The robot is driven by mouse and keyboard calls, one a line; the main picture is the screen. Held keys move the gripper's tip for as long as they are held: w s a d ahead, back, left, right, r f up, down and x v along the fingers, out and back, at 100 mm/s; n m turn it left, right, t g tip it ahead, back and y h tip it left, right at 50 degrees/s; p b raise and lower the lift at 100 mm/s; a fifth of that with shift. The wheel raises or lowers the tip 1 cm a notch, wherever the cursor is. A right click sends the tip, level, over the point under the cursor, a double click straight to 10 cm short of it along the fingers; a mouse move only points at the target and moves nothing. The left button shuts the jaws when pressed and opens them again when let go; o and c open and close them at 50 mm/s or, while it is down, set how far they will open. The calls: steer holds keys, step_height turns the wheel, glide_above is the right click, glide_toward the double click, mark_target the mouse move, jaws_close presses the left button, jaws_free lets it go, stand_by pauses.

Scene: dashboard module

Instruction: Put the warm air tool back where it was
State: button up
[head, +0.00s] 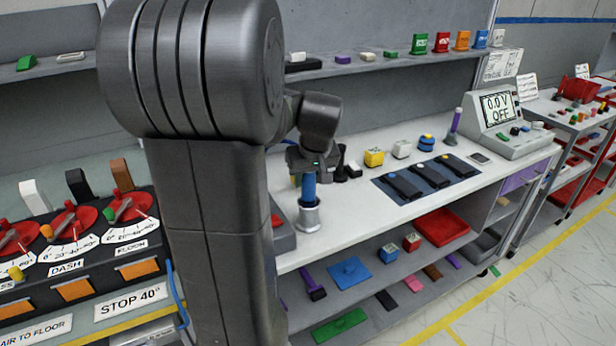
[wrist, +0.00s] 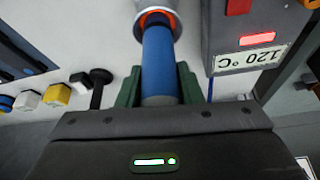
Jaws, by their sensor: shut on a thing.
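The warm air tool, with a blue cylindrical handle (head: 309,187), is upright between my fingers at the near left end of the white bench. My gripper (head: 308,172) is shut on the handle from above. In the wrist view the blue handle (wrist: 160,60) sits between the green fingers. Directly below it is a silver cup-shaped holder (head: 308,217), with an orange-red ring at its mouth in the wrist view (wrist: 157,15). The handle's lower end meets this mouth; I cannot tell how deep it sits.
A grey box with a "120 °C" label (wrist: 251,58) and red display stands close beside the holder. A black knobbed piece (wrist: 99,82) and yellow block (head: 374,157) are on the bench. A dark mat (head: 412,196) lies farther right. A shelf (head: 395,263) runs below.

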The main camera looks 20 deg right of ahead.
steer(key=shift+f, duration=0.1)
steer(key=o, duration=1)
steer(key=shift+r, duration=0.3)
steer(key=v, duration=1.2)
steer(key=shift+s+a+f, duration=0.1)
